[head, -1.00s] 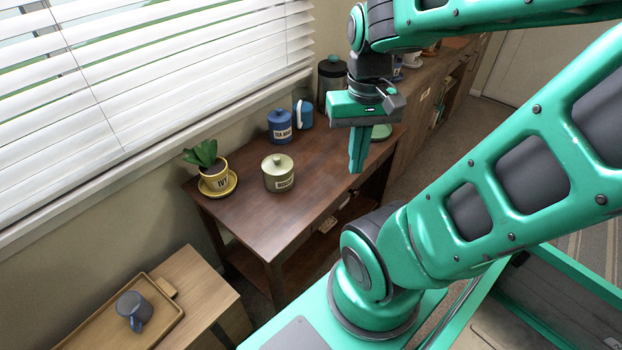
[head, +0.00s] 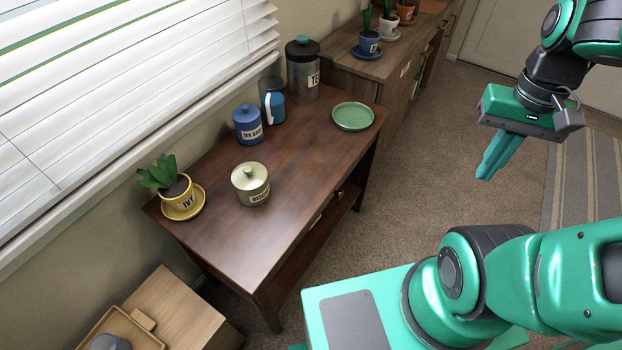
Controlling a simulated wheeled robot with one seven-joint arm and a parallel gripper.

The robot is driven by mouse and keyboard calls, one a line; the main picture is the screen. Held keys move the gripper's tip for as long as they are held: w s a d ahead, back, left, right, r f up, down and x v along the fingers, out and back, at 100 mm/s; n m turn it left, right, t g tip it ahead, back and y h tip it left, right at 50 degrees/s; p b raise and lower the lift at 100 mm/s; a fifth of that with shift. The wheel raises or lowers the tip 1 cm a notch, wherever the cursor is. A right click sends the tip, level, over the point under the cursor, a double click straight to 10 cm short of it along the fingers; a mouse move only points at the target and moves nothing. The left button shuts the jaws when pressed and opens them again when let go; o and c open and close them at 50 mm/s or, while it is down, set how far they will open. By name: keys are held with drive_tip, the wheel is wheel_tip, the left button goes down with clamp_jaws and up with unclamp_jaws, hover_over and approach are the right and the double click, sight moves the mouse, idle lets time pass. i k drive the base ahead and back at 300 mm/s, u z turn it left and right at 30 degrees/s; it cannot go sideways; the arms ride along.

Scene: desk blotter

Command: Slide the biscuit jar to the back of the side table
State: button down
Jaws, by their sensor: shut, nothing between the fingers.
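The biscuit jar (head: 250,184) is a squat pale green jar with a lid and a label that is only partly readable. It stands upright near the middle of the dark wooden side table (head: 290,215), with bare wood in front of it and behind it. My gripper (head: 484,178) is shut and empty. It hangs in the air to the right of the table, over the carpet, well apart from the jar.
A blue tea jar (head: 247,124), a blue-and-white item (head: 272,104) and a dark canister (head: 303,70) line the wall side. A green plate (head: 352,116) lies at the right end.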

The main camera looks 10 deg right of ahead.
sight(258, 197)
drive_tip(key=z, duration=1.15)
drive_tip(key=k, duration=1.9)
drive_tip(key=u, duration=1.4)
drive_tip(key=i, duration=1)
drive_tip(key=z, duration=0.05)
